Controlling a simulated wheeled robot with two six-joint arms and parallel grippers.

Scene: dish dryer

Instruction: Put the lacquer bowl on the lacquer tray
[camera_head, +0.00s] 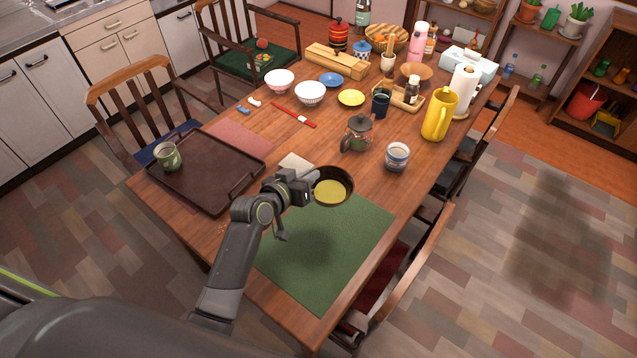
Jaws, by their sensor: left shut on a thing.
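The lacquer bowl (332,190), dark outside with a yellow inside, is held at its left rim by my left gripper (311,183). The gripper is shut on the rim, and the bowl looks roughly level. It appears raised above the table near the far edge of the green mat; the exact height is hard to tell. The lacquer tray (215,184), dark brown with a raised rim and handles, lies on the table to the left of the bowl. My right gripper does not show.
A green cup (168,156) stands on the tray's left part. The green mat (325,255) is bare. A pale square (296,164) and a reddish mat (241,138) lie near the tray. A teapot (359,134) and a patterned cup (397,158) stand behind the bowl.

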